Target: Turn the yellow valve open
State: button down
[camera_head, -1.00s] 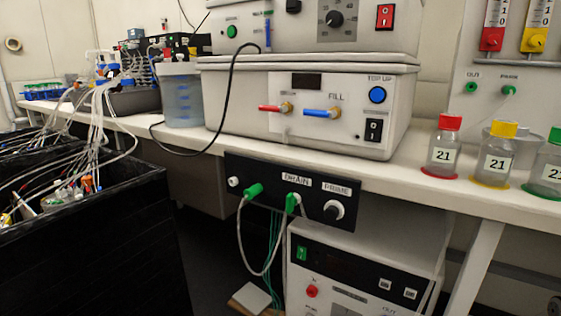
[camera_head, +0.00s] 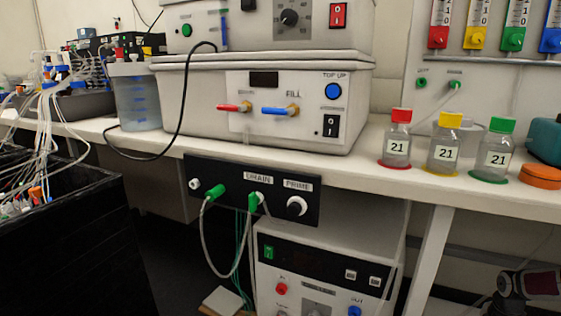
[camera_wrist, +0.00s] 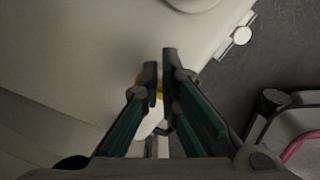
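The yellow valve knob (camera_head: 475,42) sits at the foot of a yellow flowmeter on the upright panel, between the red valve (camera_head: 437,37) and the green valve (camera_head: 512,40). My gripper is not clearly identifiable in the head view. In the wrist view my gripper (camera_wrist: 160,62) has its two dark green fingers close together, with a narrow gap at the tips. A small yellow patch (camera_wrist: 160,88) shows behind and between the fingers. I cannot tell what it belongs to, or whether the fingers touch it.
Bottles with red (camera_head: 401,115), yellow (camera_head: 450,120) and green (camera_head: 501,125) caps stand on the white bench below the panel. An orange disc (camera_head: 541,175) and a teal object (camera_head: 546,140) lie at their right. Tubing runs from the panel's drain port (camera_head: 456,86).

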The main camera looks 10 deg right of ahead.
jog(key=shift+w+a, duration=0.15)
jog(key=shift+w, duration=0.2)
